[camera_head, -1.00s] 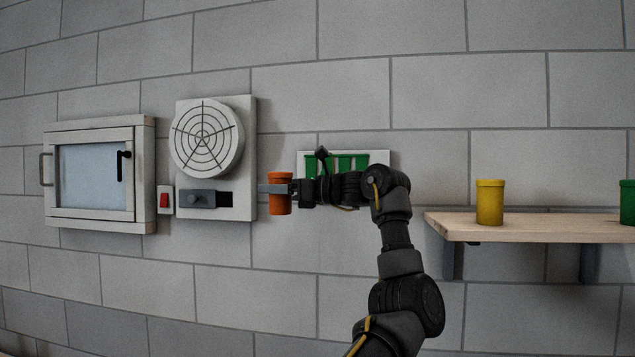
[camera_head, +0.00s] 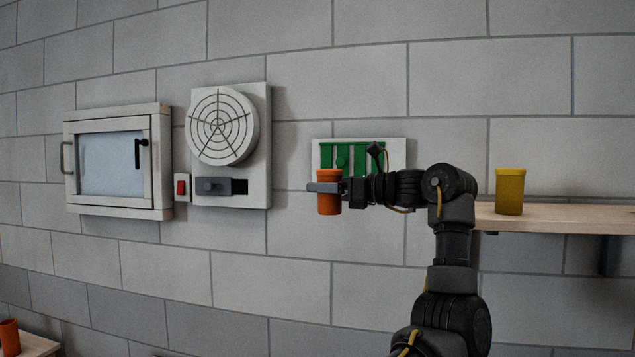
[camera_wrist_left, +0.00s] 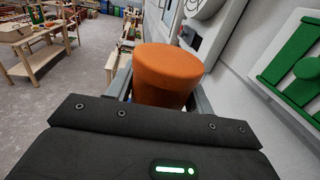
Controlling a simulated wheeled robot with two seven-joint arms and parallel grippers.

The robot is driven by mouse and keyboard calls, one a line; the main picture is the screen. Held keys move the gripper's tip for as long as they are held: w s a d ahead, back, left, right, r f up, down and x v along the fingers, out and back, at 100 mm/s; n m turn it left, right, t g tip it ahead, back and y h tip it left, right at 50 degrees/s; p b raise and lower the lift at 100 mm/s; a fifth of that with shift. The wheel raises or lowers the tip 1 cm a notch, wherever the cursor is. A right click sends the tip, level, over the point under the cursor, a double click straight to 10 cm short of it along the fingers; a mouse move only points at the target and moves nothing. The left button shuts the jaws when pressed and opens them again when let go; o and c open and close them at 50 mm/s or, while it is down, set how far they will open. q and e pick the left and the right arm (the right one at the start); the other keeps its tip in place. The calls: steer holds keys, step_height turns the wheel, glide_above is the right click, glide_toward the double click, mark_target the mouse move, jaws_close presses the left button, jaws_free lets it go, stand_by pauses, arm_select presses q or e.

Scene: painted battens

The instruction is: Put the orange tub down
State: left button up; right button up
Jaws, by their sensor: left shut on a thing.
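The orange tub (camera_head: 329,202) is in my left gripper (camera_head: 326,188), upright and held in the air in front of the brick wall. The wrist view shows the orange tub (camera_wrist_left: 166,70) between the two fingers of my left gripper (camera_wrist_left: 160,85), which is shut on it. Its lower part is mostly hidden there. My right gripper is not in view.
A shelf (camera_head: 590,218) with a yellow tub (camera_head: 509,190) is on the right. A table corner (camera_head: 38,346) with another orange tub (camera_head: 9,337) shows at lower left. The wall holds a window (camera_head: 112,162), a round vent (camera_head: 221,126), and a green-slatted panel (camera_head: 398,150).

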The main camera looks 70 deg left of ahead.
arm_select(q)
steer(key=w+d+f+m+t+y, duration=0.6)
steer(key=w+d+f+m+t, duration=0.2)
steer(key=w+d+f+t, duration=0.45)
steer(key=w+d+f+m+t+h, duration=0.1)
steer(key=w+d+f+m+t, duration=0.25)
steer(key=f, duration=0.25)
steer(key=w+d+f+m+t+h, duration=0.1)
steer(key=w+d+f+m+t, duration=0.1)
steer(key=d+f+m+t, duration=0.3)
steer(key=s+d+f+m+t+h+b, duration=0.1)
steer(key=s+d+f+t+h+b, duration=0.1)
steer(key=d+f, duration=0.6)
steer(key=s+d+f+m+t+h+b, duration=0.1)
steer(key=d+f+b, duration=0.4)
steer(key=f, duration=0.9)
steer(key=s+d+f+m+t+h+b, duration=0.2)
steer(key=d+f+m+t+h+b, duration=0.1)
steer(key=d+f, duration=0.7)
steer(key=shift+s+d+f+t+h+b, duration=0.35)
steer(key=shift+f+t+h, duration=0.3)
steer(key=shift+t, duration=0.35)
